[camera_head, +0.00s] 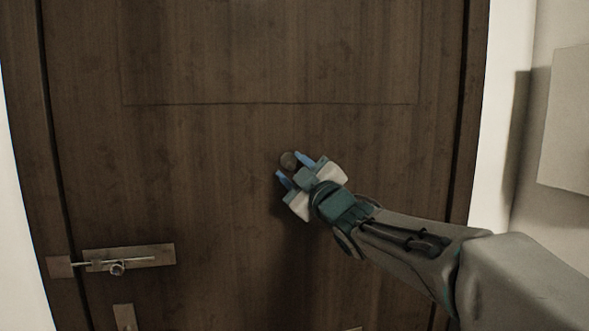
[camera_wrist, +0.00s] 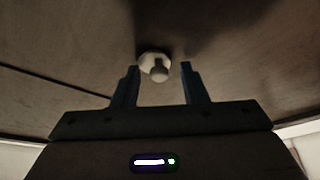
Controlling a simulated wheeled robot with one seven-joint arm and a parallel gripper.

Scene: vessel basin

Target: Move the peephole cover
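The peephole cover (camera_head: 288,160) is a small round metal piece on the dark wooden door, a little right of the door's middle in the head view. In the wrist view the peephole cover (camera_wrist: 155,65) shows as a pale round disc with a small knob-like part hanging at its lower side. My gripper (camera_head: 290,167) is close to the door at the cover. Its two blue fingers are apart, and the wrist view shows my gripper (camera_wrist: 159,68) open with the cover between and just beyond the fingertips. I cannot tell whether a finger touches it.
The brown door (camera_head: 200,190) fills most of the head view. A metal slide latch (camera_head: 130,257) is at its lower left, with another metal fitting (camera_head: 125,317) below. A pale box-like panel (camera_head: 565,120) is on the right wall. The door around the cover is clear.

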